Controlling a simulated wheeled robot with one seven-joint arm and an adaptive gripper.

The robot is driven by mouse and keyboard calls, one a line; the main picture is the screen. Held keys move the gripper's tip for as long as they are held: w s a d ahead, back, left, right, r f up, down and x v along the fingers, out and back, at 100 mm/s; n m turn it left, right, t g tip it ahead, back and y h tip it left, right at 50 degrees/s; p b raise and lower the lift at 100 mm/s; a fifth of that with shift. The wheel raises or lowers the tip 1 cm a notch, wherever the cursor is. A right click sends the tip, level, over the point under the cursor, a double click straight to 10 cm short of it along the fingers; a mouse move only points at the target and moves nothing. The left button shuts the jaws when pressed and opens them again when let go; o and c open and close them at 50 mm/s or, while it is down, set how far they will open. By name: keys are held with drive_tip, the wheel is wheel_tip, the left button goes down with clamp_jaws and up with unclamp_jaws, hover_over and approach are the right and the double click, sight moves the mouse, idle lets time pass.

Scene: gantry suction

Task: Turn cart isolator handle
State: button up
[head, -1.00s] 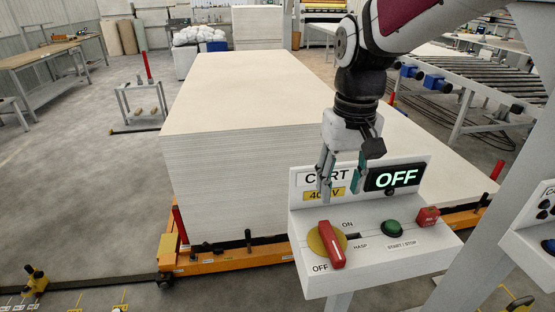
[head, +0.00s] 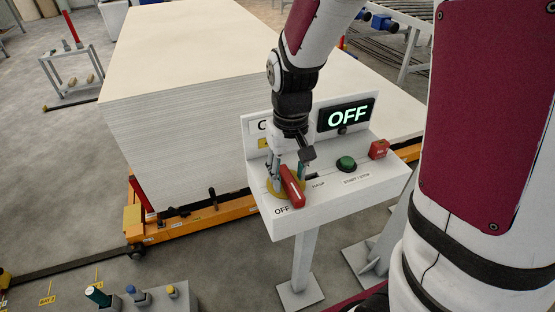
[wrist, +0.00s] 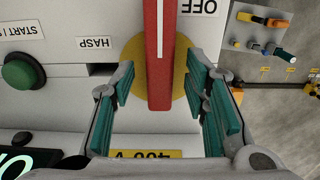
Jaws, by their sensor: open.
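The cart isolator handle (head: 291,186) is a red bar on a yellow round plate (head: 271,193), on the sloped white control box (head: 335,194). It points toward the OFF label, and the display (head: 346,115) reads OFF. In the wrist view the red handle (wrist: 159,60) runs down between the teal pads of my gripper (wrist: 162,108). A gap shows on each side of the handle, so the jaws are open around its line and not clamped. In the head view my gripper (head: 287,178) is just above the plate, partly hiding it.
A green button (head: 346,164) and a red block (head: 379,149) are on the box to the right of the handle. A hasp slot (wrist: 100,70) is beside the plate. A stack of white boards (head: 190,125) on an orange cart (head: 190,223) stands behind.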

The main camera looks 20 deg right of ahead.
drive_tip(key=shift+f, duration=0.4)
drive_tip(key=shift+c, duration=0.6)
clamp_jaws()
